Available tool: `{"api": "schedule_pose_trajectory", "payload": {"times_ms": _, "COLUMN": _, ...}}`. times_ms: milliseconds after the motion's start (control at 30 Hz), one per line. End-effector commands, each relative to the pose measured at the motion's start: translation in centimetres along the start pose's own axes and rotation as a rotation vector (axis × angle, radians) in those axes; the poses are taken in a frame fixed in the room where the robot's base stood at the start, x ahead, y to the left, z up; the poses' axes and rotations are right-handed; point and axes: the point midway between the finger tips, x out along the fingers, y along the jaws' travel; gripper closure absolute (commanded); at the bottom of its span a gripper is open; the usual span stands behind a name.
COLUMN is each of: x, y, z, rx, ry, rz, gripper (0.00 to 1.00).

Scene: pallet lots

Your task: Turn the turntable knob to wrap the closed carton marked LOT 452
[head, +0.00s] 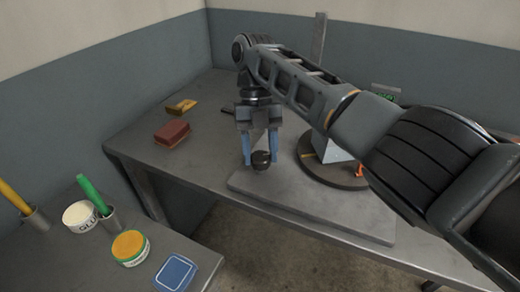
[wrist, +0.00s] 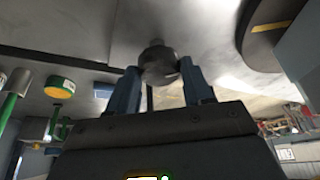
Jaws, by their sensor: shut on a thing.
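My gripper (head: 260,160) has its two blue fingers pointing down around a dark round knob (head: 261,161) at the front left of a grey base plate (head: 315,206). In the wrist view the fingers (wrist: 158,88) are shut on the knob (wrist: 159,62). The round turntable (head: 312,165) is right of the knob, with a pale box-like carton (head: 328,151) on it, mostly hidden behind my arm. The turntable's edge also shows in the wrist view (wrist: 262,52). I cannot read any lot mark on the carton.
A brown-red block (head: 172,133) and a yellow-brown item (head: 181,106) lie left on the bench. A grey post (head: 318,38) stands behind my arm. The nearer left table holds a glue tub (head: 80,216), a yellow-lidded tub (head: 130,248), a green stick (head: 92,192) and a blue tray (head: 175,272).

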Motion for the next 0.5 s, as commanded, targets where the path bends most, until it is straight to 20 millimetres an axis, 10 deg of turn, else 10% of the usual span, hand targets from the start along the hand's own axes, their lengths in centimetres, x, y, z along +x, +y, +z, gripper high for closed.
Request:
{"api": "schedule_pose_trajectory", "payload": {"times_ms": 100, "x": -0.01, "y": -0.01, "z": 0.01, "rx": 0.001, "ry": -0.001, "rz": 0.0, "gripper": 0.8}}
{"api": "schedule_pose_trajectory", "payload": {"times_ms": 133, "x": 0.0, "y": -0.01, "z": 0.01, "rx": 0.001, "ry": 0.0, "rz": 0.0, "gripper": 0.49}}
{"api": "schedule_pose_trajectory", "payload": {"times_ms": 500, "x": 0.01, "y": 0.0, "z": 0.0, "rx": 0.001, "ry": 0.0, "rz": 0.0, "gripper": 0.24}}
